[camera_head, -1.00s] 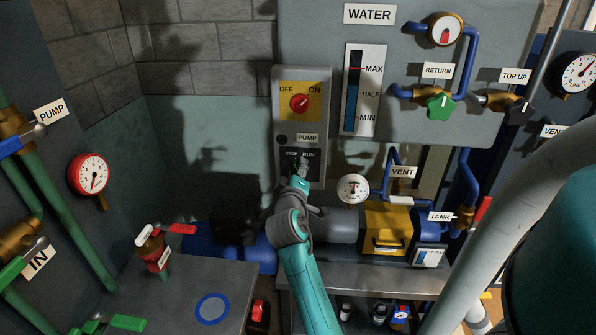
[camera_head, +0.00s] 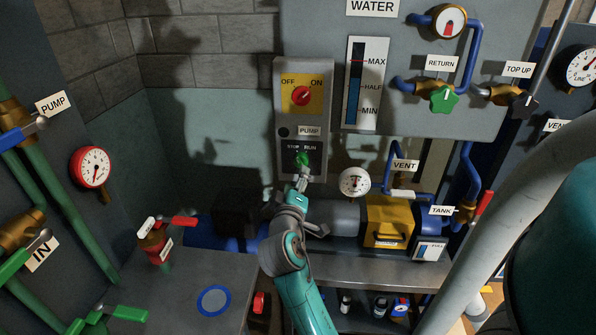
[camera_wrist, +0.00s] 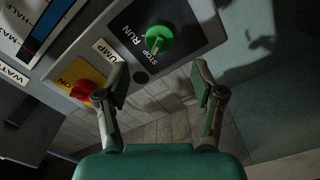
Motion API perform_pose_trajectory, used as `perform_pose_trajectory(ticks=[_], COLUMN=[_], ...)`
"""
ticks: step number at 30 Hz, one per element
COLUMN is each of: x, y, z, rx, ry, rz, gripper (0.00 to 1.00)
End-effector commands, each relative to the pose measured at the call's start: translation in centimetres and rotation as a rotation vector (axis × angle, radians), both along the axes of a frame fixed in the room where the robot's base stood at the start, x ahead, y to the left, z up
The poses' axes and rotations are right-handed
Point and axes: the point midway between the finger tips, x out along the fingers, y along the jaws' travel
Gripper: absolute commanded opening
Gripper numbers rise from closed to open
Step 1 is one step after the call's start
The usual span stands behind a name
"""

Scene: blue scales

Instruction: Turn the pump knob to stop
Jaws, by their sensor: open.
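The green pump knob (camera_head: 302,159) sits on the black STOP/RUN plate (camera_head: 312,170), low on the grey pump panel. In the wrist view the round green knob (camera_wrist: 158,39) shows whole, with a pale mark on its face. I cannot tell for sure which word the mark points to. My gripper (camera_head: 301,182) is just below and in front of the knob in the head view. In the wrist view my gripper (camera_wrist: 160,78) is open and empty, its two fingers apart, with the knob beyond the fingertips and not touched.
A red OFF/ON switch (camera_head: 301,96) on a yellow plate sits above the knob. A blue-piped pump with a yellow box (camera_head: 388,222) and a small white gauge (camera_head: 354,182) stand right of my arm. The red valve (camera_head: 155,243) stands left on the bench.

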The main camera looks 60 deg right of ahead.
Motion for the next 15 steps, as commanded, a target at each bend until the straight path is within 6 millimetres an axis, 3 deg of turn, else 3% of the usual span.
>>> perform_pose_trajectory(ticks=[6,15], x=[-1.1,-1.4], y=[2.7,3.3], z=[-0.1,0.0], rx=[0.001,0.000], ry=[0.001,-0.001], rz=[0.002,0.000], gripper=[0.68,0.68])
